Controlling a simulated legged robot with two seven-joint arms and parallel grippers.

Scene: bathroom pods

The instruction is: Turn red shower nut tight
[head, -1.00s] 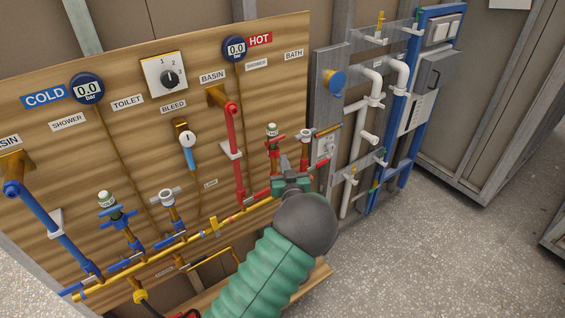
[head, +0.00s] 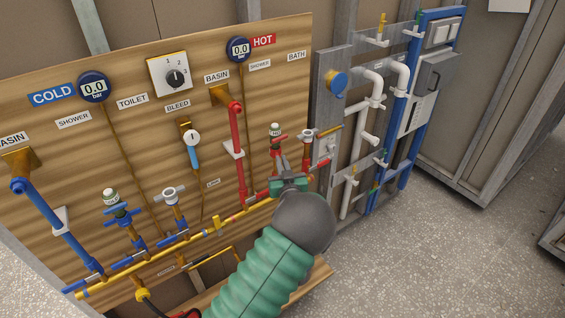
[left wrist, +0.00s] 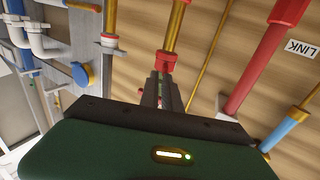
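My left gripper (head: 283,162) reaches the hot side of the wooden panel. Its grey fingers point up at the red shower valve (head: 277,140), which has a white top and a red handle. In the left wrist view the dark fingers (left wrist: 161,88) are close together below a red nut (left wrist: 165,61) on a brass pipe. Small bits of red and white show at the fingertips. I cannot tell whether the fingers touch or grip the nut. The hand hides the lower red fittings. My right gripper is not in view.
The red bath valve (head: 307,136) stands close right of the fingers. The red basin pipe (head: 238,150) is on their left. A yellow pipe (head: 150,262) runs along the panel's lower part. A frame with white pipes (head: 374,95) stands at right.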

